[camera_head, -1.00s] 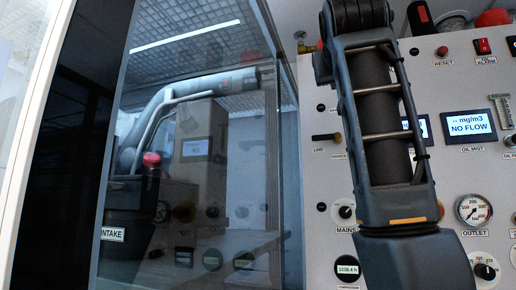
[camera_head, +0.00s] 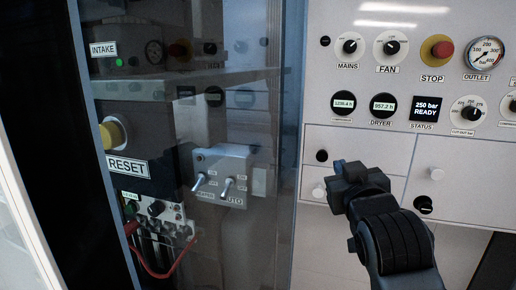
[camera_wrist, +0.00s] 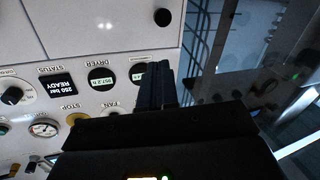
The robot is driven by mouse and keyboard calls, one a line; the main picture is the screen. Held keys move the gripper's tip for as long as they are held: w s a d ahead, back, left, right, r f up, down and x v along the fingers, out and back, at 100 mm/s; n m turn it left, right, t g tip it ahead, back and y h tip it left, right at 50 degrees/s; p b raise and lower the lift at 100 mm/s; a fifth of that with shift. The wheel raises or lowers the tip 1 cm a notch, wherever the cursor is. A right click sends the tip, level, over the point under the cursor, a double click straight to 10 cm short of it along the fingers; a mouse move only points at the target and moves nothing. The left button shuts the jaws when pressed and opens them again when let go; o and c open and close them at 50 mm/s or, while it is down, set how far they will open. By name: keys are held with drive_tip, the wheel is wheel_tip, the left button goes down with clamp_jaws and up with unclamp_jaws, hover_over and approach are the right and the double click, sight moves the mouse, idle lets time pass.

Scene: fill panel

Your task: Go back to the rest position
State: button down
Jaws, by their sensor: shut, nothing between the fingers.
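My gripper (camera_wrist: 157,85) shows in the wrist view as two dark fingers closed together with nothing between them. They appear in front of the white control panel (camera_wrist: 110,30), which is upside down in that view; I see no clear contact. In the head view, my dark arm stands at the lower right, in front of the lower part of the control panel (camera_head: 460,140). The fingertips are hard to make out there.
A tall glass pane (camera_head: 265,200) stands left of the panel, with a RESET label (camera_head: 128,168), toggle switches (camera_head: 228,188) and a red cable (camera_head: 160,272) behind it. The panel bears a red STOP button (camera_head: 443,50), a FAN knob (camera_head: 391,46) and a status display reading "250 bar READY" (camera_head: 431,107).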

drive_tip(key=s+d+f+g, duration=0.2)
drive_tip(key=s+d+f, duration=0.1)
drive_tip(key=s+f, duration=1.85)
drive_tip(key=s+d+r+m, duration=0.1)
drive_tip(key=s, duration=1.3)
drive_tip(key=s+r+m+g, duration=0.1)
drive_tip(key=s, duration=1.4)
drive_tip(key=shift+s+d+r+y, duration=0.3)
drive_tip(key=shift+d+r, duration=0.1)
